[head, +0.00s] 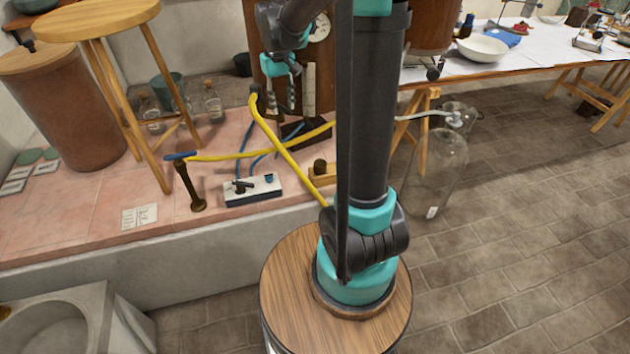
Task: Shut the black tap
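A white and blue block (253,190) on the pink tiled ledge carries a small black lever (243,185), which may be the black tap. A dark knob (320,166) stands on a wooden block to its right. A black fitting (257,98) at the end of a yellow hose shows on the brown upright panel. I cannot tell for sure which is the tap, or whether it is open. My gripper (281,97) points down in front of the panel, beyond the white and blue block. Its two dark fingers look apart, with nothing seen between them.
Yellow hoses (285,150) and thin blue tubes cross the ledge (85,215). A brass stand (188,186), a wooden stool (97,22) and glass bottles (213,103) stand to the left. A large glass jar (437,165) is on the floor at right. The right floor is mostly clear.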

